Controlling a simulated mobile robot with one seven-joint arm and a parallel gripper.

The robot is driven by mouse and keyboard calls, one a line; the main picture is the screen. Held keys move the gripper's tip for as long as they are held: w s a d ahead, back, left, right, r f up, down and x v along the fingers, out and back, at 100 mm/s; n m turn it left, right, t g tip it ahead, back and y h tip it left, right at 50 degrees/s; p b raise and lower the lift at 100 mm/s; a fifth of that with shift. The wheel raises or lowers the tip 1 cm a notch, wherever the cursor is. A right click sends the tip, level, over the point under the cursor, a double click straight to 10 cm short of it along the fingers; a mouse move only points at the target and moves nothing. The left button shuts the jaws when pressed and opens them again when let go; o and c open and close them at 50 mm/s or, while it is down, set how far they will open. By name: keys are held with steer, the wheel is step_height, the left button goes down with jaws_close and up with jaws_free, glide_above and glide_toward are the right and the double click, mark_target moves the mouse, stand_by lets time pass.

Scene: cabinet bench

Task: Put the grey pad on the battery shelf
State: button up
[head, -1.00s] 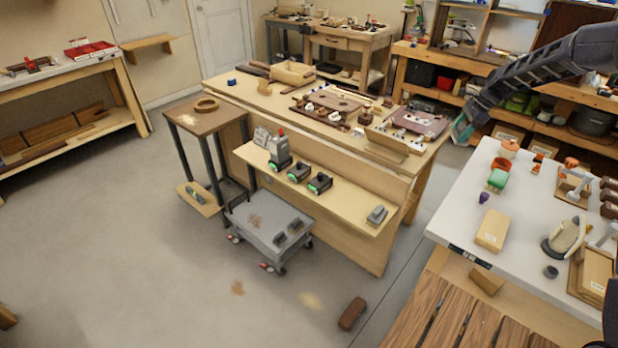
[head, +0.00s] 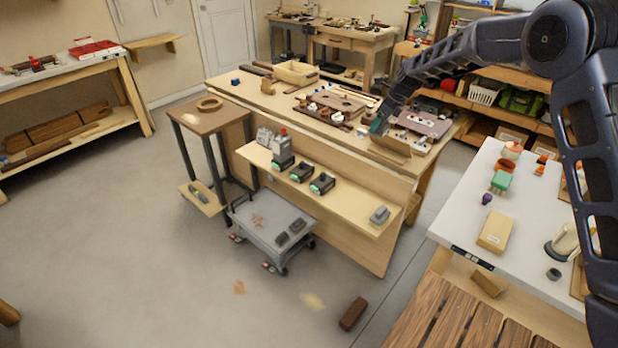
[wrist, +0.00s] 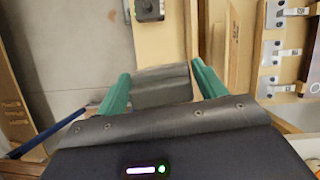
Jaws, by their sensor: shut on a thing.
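My gripper (head: 378,125) is over the right part of the central workbench, near its front edge. In the wrist view its two green fingers (wrist: 160,88) are shut on a dark grey pad (wrist: 162,86). In the head view I cannot make out this held pad. The battery shelf (head: 348,203) is a light wooden ledge along the bench front, lower than the top; it also shows in the wrist view (wrist: 170,42). Dark batteries with green ends (head: 302,172) stand on its left half.
A raised wooden board (head: 392,148) stands at the bench top's front edge near my gripper. The shelf is bare between the batteries and the right block.

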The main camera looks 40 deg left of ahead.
steer(key=s+a+m, duration=0.1)
steer(key=s+a, duration=0.5)
steer(key=s, duration=0.1)
steer(key=shift+t, duration=0.3)
steer(key=shift+f, duration=17.95)
steer(key=o, duration=1)
steer(key=shift+f, duration=0.15)
steer(key=shift+d+r, duration=0.1)
steer(key=shift+r, duration=0.6)
steer(key=v, duration=1.1)
